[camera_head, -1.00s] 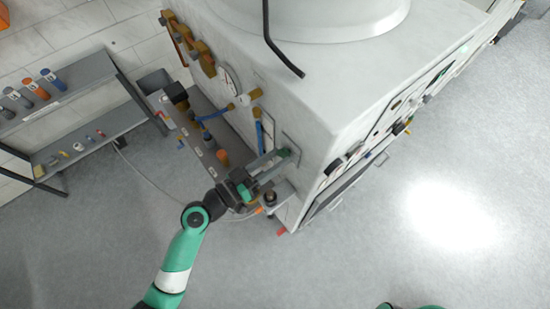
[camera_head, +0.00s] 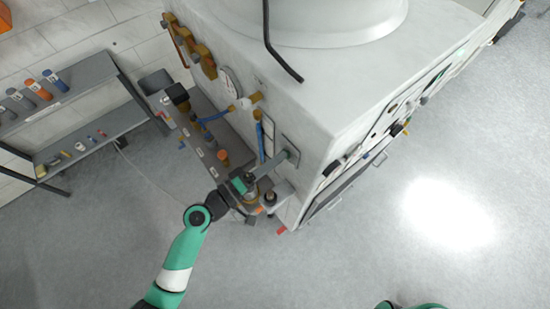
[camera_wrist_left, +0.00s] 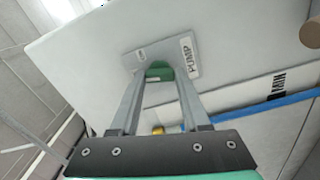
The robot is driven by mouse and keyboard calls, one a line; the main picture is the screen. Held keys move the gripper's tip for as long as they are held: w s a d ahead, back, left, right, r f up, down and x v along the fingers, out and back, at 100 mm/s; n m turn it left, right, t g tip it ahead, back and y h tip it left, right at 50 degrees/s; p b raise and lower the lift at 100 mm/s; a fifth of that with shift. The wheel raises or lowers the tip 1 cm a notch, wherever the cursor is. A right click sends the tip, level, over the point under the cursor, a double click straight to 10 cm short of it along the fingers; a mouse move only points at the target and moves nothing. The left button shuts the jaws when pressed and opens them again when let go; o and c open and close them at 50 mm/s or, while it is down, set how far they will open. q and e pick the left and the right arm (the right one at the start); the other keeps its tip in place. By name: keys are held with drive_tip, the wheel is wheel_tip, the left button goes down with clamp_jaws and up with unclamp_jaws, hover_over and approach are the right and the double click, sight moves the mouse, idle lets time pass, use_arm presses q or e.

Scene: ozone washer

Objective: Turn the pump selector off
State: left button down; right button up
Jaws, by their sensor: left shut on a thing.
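The pump selector is a green knob (camera_wrist_left: 160,72) on a grey plate (camera_wrist_left: 187,56) marked PUMP, fixed to the white machine's side. A smaller label on the plate is too small to read. In the left wrist view my left gripper (camera_wrist_left: 160,74) has its two fingers on either side of the knob, shut on it. In the head view the left gripper (camera_head: 287,155) reaches from the left to the plate (camera_head: 291,144), and its fingers hide the knob. My right gripper is not in view.
The white machine (camera_head: 330,80) fills the upper middle. A gauge (camera_head: 231,83) and blue hoses (camera_head: 260,142) lie left of the plate. Below the gripper is a small shelf (camera_head: 283,190) with a dark-topped fitting (camera_head: 270,198). Open floor lies in front.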

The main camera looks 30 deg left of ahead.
use_arm(q)
drive_tip(key=shift+n+p, duration=0.3)
drive_tip(key=shift+n, duration=1)
drive_tip(key=shift+c, duration=1.9)
unclamp_jaws()
drive_tip(key=b+v, duration=0.1)
drive_tip(key=v, duration=1)
drive_tip(key=shift+s, duration=0.3)
